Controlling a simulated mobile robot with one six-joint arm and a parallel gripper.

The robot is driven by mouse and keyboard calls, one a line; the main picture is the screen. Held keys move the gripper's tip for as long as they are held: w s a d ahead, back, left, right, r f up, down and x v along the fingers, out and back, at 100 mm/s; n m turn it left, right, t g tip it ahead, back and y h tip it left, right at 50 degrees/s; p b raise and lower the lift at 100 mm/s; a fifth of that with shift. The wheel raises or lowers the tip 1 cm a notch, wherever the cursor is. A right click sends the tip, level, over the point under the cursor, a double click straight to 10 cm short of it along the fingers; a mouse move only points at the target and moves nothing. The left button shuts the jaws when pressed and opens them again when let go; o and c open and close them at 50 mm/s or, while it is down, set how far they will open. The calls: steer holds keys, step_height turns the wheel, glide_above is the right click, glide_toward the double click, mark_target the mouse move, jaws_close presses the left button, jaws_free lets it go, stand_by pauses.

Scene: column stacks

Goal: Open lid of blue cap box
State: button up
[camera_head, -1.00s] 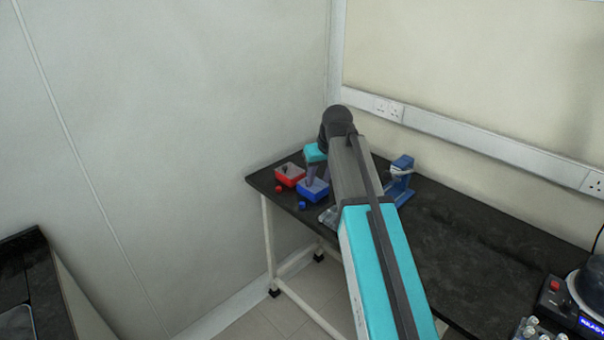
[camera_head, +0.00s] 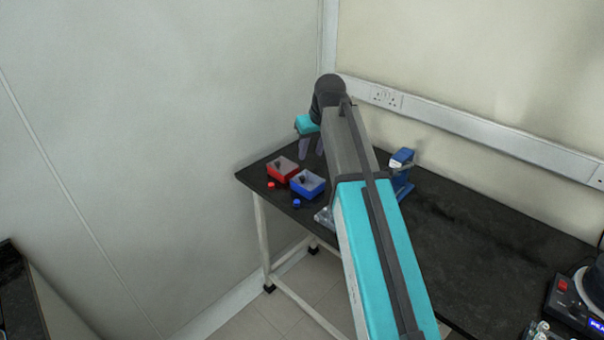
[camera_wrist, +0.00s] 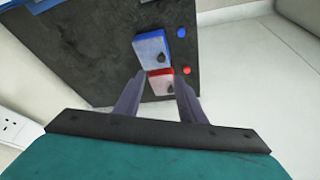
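The blue cap box (camera_head: 308,184) sits near the left end of the dark table, with a pale lid on top and a dark knob on it. The lid lies on the box. In the wrist view the blue box (camera_wrist: 152,48) lies beyond my fingertips, at the upper middle. My gripper (camera_head: 311,147) is above and behind the boxes in the head view. Its two fingers (camera_wrist: 155,84) are spread apart with nothing held between them.
A red box (camera_head: 283,169) with a similar lid stands beside the blue one. A small red cap (camera_head: 271,185) and a small blue cap (camera_head: 296,203) lie near the table's left edge. A blue device (camera_head: 402,170) stands at the back, right of my arm.

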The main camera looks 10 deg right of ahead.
steer(key=shift+a+f, duration=0.1)
steer(key=p, duration=0.2)
glide_toward(302, 177)
steer(key=shift+x, duration=3.8)
jaws_close()
